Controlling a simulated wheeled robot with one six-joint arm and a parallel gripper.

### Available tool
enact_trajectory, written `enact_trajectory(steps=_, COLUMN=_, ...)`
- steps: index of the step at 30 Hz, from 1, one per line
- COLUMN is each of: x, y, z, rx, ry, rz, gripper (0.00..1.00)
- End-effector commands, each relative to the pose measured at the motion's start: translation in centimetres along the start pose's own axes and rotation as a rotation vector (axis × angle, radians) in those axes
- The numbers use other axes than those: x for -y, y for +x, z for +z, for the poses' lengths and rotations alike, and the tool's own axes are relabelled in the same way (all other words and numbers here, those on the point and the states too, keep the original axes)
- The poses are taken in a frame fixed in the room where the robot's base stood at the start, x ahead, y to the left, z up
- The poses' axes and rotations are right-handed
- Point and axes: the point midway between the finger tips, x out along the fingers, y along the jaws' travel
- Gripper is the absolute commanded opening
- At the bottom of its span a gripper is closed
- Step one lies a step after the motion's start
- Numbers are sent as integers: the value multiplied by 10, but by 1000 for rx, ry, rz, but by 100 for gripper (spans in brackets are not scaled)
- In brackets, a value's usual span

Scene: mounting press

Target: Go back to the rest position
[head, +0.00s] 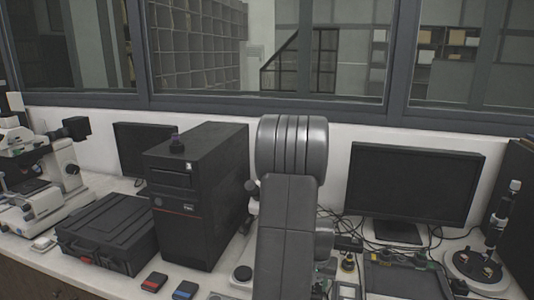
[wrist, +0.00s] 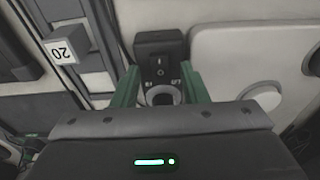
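My gripper (wrist: 160,78) shows in the wrist view as two green fingers standing apart, one on each side of a small black switch box (wrist: 160,47). A round grey ring or knob (wrist: 162,96) with small lettering above it lies between the fingers. The fingers look open, with nothing clearly held; the depth between the fingers and the knob is hard to tell. In the head view my grey arm rises in the middle, and my gripper is hidden.
A black computer tower (head: 198,195), a black case (head: 106,232) and a microscope (head: 40,180) stand left of my arm. A monitor (head: 414,184) and cables are on the right.

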Motion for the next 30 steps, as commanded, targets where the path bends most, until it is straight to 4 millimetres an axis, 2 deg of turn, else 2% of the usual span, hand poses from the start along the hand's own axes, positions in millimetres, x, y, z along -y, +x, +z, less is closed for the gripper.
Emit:
enact_trajectory(steps=4, x=0, y=6, z=0, rx=-3, ry=0, rz=0, gripper=40)
enact_trajectory(steps=17, x=0, y=2, z=0, rx=-6, ry=0, rz=0, gripper=40)
enact_trajectory(steps=23, x=0, y=-17, z=-1, rx=-5, ry=0, rz=-1, gripper=40)
enact_trajectory(steps=30, x=0, y=-55, z=-1, rx=-6, ry=0, rz=-1, gripper=40)
